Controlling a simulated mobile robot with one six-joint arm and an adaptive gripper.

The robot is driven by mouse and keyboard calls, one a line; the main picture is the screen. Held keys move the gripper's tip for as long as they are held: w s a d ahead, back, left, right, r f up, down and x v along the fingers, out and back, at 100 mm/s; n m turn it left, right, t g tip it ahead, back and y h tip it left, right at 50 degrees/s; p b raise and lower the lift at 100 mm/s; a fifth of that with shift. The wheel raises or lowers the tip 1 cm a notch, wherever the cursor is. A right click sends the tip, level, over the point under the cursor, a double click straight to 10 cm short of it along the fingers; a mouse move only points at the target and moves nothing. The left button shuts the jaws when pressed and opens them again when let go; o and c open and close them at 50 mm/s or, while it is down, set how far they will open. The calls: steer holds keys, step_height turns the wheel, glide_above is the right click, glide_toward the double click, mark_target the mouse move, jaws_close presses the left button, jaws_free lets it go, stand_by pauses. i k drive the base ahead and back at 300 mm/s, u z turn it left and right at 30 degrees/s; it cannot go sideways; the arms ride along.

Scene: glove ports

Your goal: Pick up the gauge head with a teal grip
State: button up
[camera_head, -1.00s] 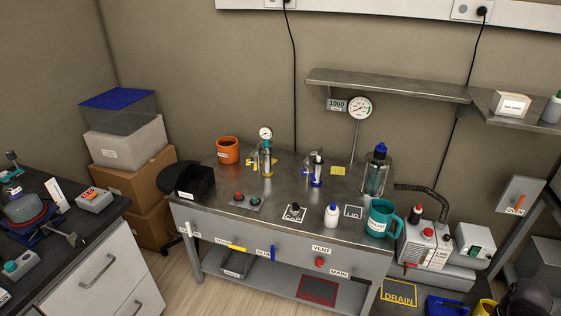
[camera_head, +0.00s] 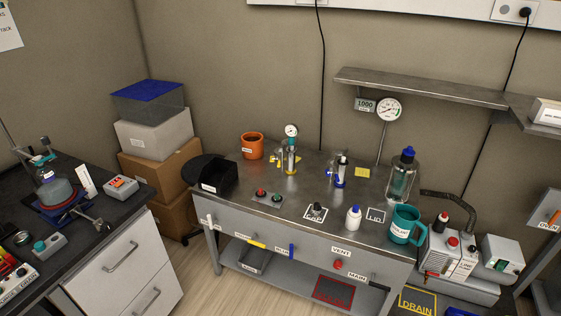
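A small round white gauge head (camera_head: 291,130) shows at the back left of the steel bench, with what looks like a teal grip (camera_head: 292,143) just under its dial. It stands upright on or directly above a clear cylinder (camera_head: 290,162) with yellow parts; I cannot tell how they join. My gripper is not in view.
The steel bench (camera_head: 320,222) also holds an orange pot (camera_head: 252,146), a black bin (camera_head: 218,176), a blue-marked cylinder (camera_head: 340,172), a white bottle (camera_head: 353,218), a teal mug (camera_head: 405,223) and a glass vessel (camera_head: 402,178). A larger gauge (camera_head: 389,109) stands behind on a thin post.

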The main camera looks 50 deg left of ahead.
mark_target(292, 130)
steer(key=z, duration=0.05)
steer(key=k, duration=1.65)
steer(key=u, duration=1.6)
steer(key=i, duration=1)
steer(key=z, duration=0.15)
